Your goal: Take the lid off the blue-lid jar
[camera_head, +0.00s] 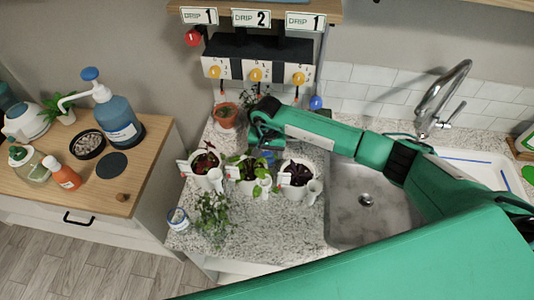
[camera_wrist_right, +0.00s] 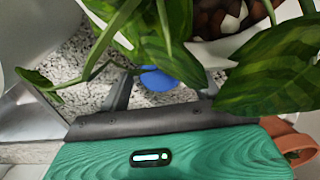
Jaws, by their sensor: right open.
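My right gripper (camera_head: 266,143) reaches in from the right over the counter, behind the row of white pots. It is open. In the right wrist view its two dark fingers (camera_wrist_right: 160,92) stand apart, with a round blue lid (camera_wrist_right: 158,79) between or just beyond them. Green leaves partly cover the lid and hide the jar below it. Whether the fingers touch the lid cannot be told. A small patch of blue (camera_head: 268,155) shows under the gripper in the head view. My left gripper is not in view.
White pots with plants (camera_head: 248,184) stand close in front of the gripper. A terracotta pot (camera_head: 227,118) is to its left. A small white-and-blue container (camera_head: 178,218) stands at the counter's front left. The sink (camera_head: 366,222) is to the right. A drip shelf (camera_head: 257,70) is behind.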

